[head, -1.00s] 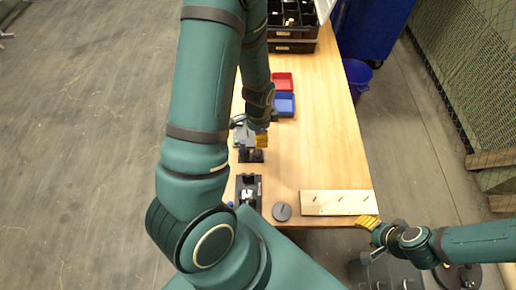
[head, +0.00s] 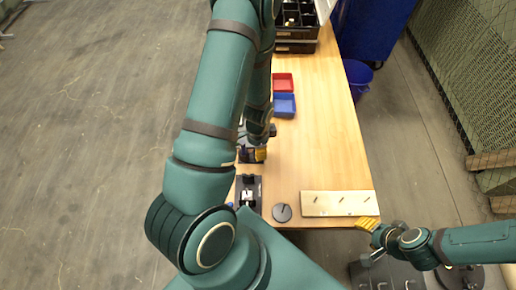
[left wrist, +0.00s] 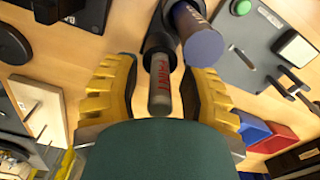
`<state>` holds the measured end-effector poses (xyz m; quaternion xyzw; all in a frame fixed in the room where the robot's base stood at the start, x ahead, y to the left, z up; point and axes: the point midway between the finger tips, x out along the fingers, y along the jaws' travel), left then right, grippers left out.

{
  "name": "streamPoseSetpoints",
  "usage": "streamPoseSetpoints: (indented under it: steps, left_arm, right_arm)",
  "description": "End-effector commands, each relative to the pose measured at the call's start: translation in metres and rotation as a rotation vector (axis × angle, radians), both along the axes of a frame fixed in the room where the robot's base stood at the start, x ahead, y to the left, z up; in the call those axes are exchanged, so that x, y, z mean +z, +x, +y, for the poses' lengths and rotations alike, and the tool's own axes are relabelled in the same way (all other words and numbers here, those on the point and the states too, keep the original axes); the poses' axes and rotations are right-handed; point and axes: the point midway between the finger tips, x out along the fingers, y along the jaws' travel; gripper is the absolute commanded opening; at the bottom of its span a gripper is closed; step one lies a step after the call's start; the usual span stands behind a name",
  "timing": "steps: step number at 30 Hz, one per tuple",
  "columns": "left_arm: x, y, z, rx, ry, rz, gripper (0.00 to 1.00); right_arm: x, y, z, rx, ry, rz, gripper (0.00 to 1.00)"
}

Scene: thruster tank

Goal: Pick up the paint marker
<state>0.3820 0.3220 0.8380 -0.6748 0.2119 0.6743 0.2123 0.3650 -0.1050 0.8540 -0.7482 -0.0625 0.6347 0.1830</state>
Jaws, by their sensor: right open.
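The paint marker (left wrist: 160,84), a grey cylinder with red lettering, stands in a black holder (left wrist: 158,30) in the left wrist view. My left gripper (left wrist: 162,98) has its two yellow ribbed fingers apart on either side of the marker, with a gap visible at each side. In the head view my left gripper (head: 254,153) is over the left part of the table and, with my arm, hides the marker. My right gripper (head: 367,224) is open and empty by the table's near right corner.
A thicker blue-grey cylinder (left wrist: 201,42) stands close beside the marker. A pegged board (head: 338,203), a dark disc (head: 282,212) and a black fixture (head: 249,190) lie near the front edge. Red (head: 283,82) and blue (head: 284,105) bins stand farther back. The table's right middle is clear.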

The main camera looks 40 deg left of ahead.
Motion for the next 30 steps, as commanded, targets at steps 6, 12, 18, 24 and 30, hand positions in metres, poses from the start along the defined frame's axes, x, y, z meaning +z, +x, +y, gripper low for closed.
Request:
streamPoseSetpoints:
  steps: [6, 12, 18, 24, 30]
  left_arm:
    - [0.000, 0.000, 0.000, 0.000, 0.000, 0.000, 0.00]
    - [0.000, 0.000, 0.000, 0.000, 0.000, 0.000, 0.00]
    - [0.010, 0.000, 0.000, -0.001, 0.000, -0.001, 0.00]
    - [0.047, 0.001, 0.000, 0.000, 0.000, -0.005, 0.00]
    - [0.082, 0.001, 0.000, -0.001, 0.000, -0.004, 0.00]
  right_arm:
    - [0.000, 0.000, 0.000, 0.000, 0.000, 0.000, 0.52]
    - [0.000, 0.000, 0.000, 0.000, 0.000, 0.000, 0.52]
    - [0.002, 0.000, 0.000, 0.000, 0.000, 0.000, 0.52]
    - [0.008, 0.000, 0.000, 0.000, 0.002, 0.000, 0.52]
    - [0.014, 0.000, 0.000, 0.000, 0.003, -0.001, 0.52]
